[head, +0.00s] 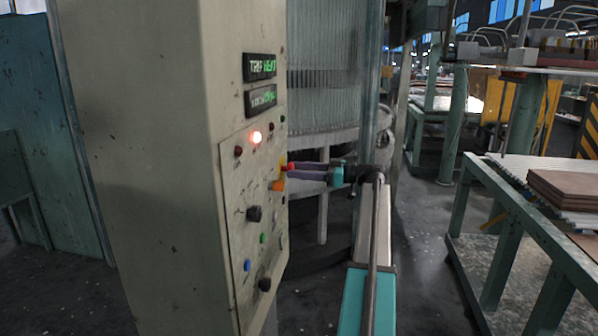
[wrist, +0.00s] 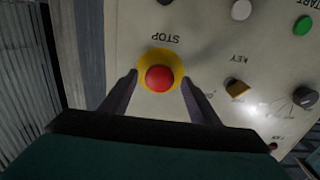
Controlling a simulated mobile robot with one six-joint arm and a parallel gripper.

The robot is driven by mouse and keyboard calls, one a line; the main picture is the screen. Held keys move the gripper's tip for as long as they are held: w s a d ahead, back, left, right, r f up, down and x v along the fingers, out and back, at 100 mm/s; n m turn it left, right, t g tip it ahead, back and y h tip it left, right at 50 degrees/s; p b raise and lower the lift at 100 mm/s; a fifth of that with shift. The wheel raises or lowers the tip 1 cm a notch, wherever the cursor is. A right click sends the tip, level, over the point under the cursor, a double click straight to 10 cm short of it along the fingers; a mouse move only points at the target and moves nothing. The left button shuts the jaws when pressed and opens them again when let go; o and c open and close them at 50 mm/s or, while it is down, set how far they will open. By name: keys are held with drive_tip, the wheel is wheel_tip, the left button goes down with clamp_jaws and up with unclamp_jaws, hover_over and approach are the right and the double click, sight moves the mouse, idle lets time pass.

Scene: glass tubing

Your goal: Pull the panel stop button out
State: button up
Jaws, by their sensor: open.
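The panel stop button is a red mushroom cap on a yellow ring. In the wrist view the stop button (wrist: 159,78) is near the centre, with the word STOP printed upside down above it. My gripper (wrist: 159,84) is open, with one dark finger on each side of the button; I cannot tell whether the fingers touch it. In the head view my gripper (head: 297,171) reaches the panel from the right. The red cap (head: 291,166) shows between its purple-grey fingers, and the yellow ring is partly hidden.
Two green displays (head: 260,67) are above.

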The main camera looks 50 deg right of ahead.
clamp_jaws()
drive_tip(key=shift+s+d+f+b, duration=0.1)
drive_tip(key=shift+f+b, duration=0.05)
drive_tip(key=shift+b, duration=0.15)
drive_tip(key=shift+s+d+b, duration=0.3)
drive_tip(key=shift+s+b, duration=0.25)
drive_tip(key=shift+b, duration=0.3)
unclamp_jaws()
drive_tip(key=shift+s, duration=0.2)
drive_tip(key=shift+w, duration=0.15)
